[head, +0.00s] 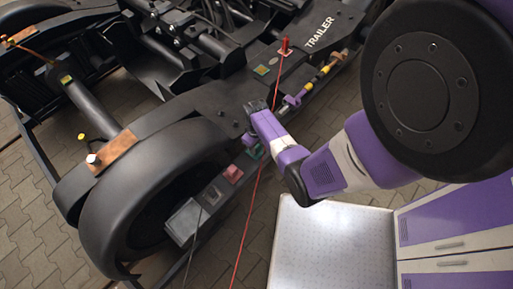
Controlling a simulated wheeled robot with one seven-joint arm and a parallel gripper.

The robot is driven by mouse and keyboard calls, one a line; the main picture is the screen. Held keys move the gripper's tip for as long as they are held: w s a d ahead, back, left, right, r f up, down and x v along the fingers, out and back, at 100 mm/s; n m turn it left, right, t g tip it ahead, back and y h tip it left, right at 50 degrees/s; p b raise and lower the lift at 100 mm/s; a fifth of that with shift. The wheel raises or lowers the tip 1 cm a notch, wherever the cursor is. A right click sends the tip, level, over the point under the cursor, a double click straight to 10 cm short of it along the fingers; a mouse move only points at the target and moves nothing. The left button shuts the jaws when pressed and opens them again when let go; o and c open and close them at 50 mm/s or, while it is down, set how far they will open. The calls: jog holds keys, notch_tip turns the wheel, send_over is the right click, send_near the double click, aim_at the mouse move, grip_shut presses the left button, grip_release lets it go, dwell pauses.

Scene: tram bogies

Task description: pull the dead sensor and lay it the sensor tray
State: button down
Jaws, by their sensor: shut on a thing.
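My gripper (256,106) is at the end of my purple and white arm, over the side beam of the black bogie. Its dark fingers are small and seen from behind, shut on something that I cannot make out. I cannot tell which part is the dead sensor, or whether the held thing is still seated. Along the beam are a purple fitting (292,100), a yellow-banded fitting (325,69) and a pink block (233,173). I cannot pick out a tray marked for sensors.
A bare, light metal top (328,255) is at the bottom, beside purple cabinet doors (455,222). A red cable (246,232) runs past my gripper from a red post (285,46). A large black wheel (120,215) is at the left. Grey paving lies below.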

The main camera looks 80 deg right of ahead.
jog(key=shift+r, duration=0.15)
jog(key=shift+r+p, duration=2.9)
jog(key=shift+p, duration=0.05)
